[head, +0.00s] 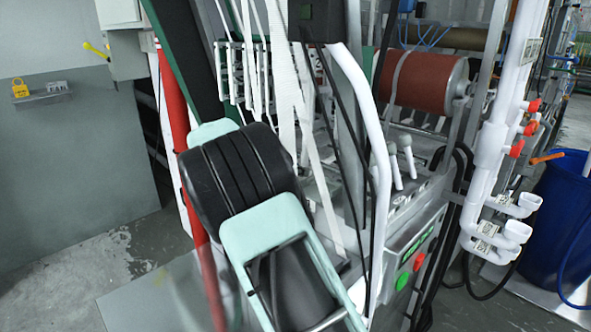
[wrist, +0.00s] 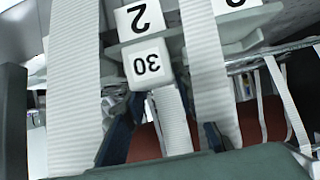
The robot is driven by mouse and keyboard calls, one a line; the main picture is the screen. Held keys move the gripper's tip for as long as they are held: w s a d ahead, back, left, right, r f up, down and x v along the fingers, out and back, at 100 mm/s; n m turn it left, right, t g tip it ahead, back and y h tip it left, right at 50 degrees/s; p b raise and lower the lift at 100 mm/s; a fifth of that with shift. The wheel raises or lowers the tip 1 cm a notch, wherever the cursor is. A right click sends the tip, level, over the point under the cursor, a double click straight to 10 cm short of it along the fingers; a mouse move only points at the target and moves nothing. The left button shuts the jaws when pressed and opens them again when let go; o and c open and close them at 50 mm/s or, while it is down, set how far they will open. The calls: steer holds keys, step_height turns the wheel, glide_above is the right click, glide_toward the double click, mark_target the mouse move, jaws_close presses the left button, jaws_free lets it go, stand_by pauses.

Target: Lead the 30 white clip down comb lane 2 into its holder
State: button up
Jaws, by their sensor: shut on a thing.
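In the wrist view the white clip marked 30 (wrist: 147,66) appears upside down, with a ribbed white webbing strip (wrist: 174,125) running from it toward the camera. My gripper (wrist: 158,86) has its dark blue fingers on either side of the clip, shut on it. A white plate marked 2 (wrist: 139,19) sits just beyond the clip, on a grey-green bar; the lettering is also upside down. Whether the clip touches this bar cannot be told. In the head view my arm blocks the gripper and clip. The comb (head: 238,75) shows behind it. The holder cannot be made out.
Wide white webbing strips hang on both sides of the clip, on the left (wrist: 75,90) and right (wrist: 207,75). In the head view a red-brown roller (head: 420,80) is behind, white pipes (head: 490,150) stand right, and a control box with green and red buttons (head: 403,281) is low.

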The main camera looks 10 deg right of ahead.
steer(key=o, duration=1.2)
steer(key=shift+o, duration=0.2)
steer(key=shift+a, duration=0.1)
